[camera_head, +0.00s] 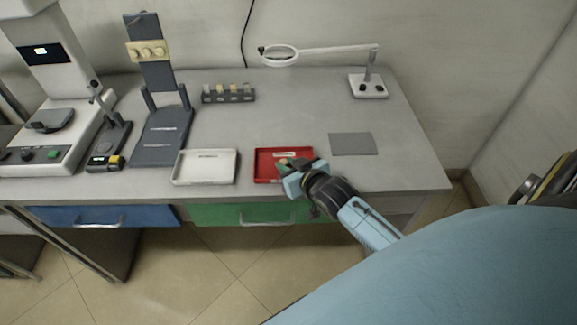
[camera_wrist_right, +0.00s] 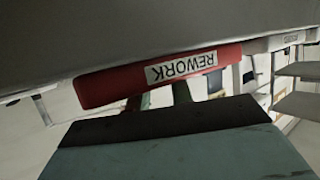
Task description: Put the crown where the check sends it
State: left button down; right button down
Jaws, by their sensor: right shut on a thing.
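My right gripper (camera_head: 290,164) is over the red tray (camera_head: 263,168) near the bench's front edge, pointing down and away. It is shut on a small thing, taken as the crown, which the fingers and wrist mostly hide. In the right wrist view, the green fingers (camera_wrist_right: 163,97) show behind the gripper body, next to the red tray wall (camera_wrist_right: 115,87) with its REWORK label (camera_wrist_right: 182,68). I cannot tell whether the held thing touches the tray floor. A white tray (camera_head: 177,167) stands left of the red one; its label is too small to read. My left gripper is out of view.
A dark rack (camera_head: 229,98) with several pale pieces stands behind the trays. A grey mat (camera_head: 352,144) lies to the right. A magnifier lamp (camera_head: 369,87), a dark upright stand (camera_head: 160,137), a small gauge (camera_head: 106,160) and a white machine (camera_head: 50,75) stand around. The bench middle is clear.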

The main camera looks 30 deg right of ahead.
jog(key=shift+r, duration=0.1)
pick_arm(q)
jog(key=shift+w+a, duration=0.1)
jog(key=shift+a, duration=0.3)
pick_arm(e)
jog(key=c, duration=1.2)
grip_release()
jog(key=shift+c, duration=0.2)
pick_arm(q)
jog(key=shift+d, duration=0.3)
pick_arm(e)
jog(key=shift+s, duration=0.1)
pick_arm(q)
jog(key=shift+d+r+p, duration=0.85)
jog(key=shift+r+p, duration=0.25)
jog(key=shift+p, duration=0.05)
pick_arm(e)
jog(key=v, duration=1.1)
jog(key=shift+s+r, duration=0.15)
jog(key=shift+s, duration=0.25)
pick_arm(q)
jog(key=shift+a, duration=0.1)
pick_arm(e)
jog(key=shift+a, duration=0.1)
